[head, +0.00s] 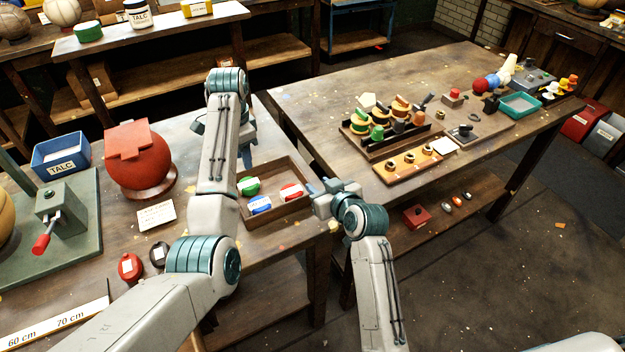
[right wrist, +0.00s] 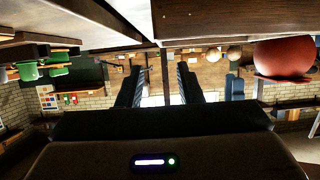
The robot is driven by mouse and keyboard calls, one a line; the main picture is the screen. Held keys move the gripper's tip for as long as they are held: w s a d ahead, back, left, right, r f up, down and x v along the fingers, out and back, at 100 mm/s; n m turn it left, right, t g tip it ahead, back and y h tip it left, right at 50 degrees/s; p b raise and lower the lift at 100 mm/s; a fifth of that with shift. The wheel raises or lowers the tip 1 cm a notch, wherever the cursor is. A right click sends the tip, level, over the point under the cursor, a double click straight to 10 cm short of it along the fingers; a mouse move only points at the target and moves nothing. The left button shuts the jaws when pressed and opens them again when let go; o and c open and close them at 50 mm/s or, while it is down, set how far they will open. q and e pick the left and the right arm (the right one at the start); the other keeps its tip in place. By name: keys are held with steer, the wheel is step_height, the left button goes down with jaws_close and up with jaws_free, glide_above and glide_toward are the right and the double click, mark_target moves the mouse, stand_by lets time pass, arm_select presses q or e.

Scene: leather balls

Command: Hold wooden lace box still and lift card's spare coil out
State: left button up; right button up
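The wooden lace box (head: 296,166) is an open, shallow tray on the left bench near its right edge. In it lie a green-and-white coil (head: 249,186), a blue-and-white coil (head: 260,205) and a red-and-white coil (head: 291,192). A small white card (head: 157,215) lies left of the box; its writing is too small to read. My right gripper (head: 316,191) is at the box's right side, close to the wall; its fingers stand apart and empty in the right wrist view (right wrist: 160,85). My left gripper (head: 246,156) is by the box's back left corner, mostly hidden by its arm.
A red ball (head: 138,160) on a stand, a blue TALC box (head: 61,156) and a green press base (head: 75,220) stand left. A second table (head: 340,95) with racks stands right, across a gap.

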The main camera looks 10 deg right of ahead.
mark_target(303, 173)
steer(key=x, duration=0.9)
steer(key=shift+w+f, duration=0.1)
jaws_close()
stand_by(1.5)
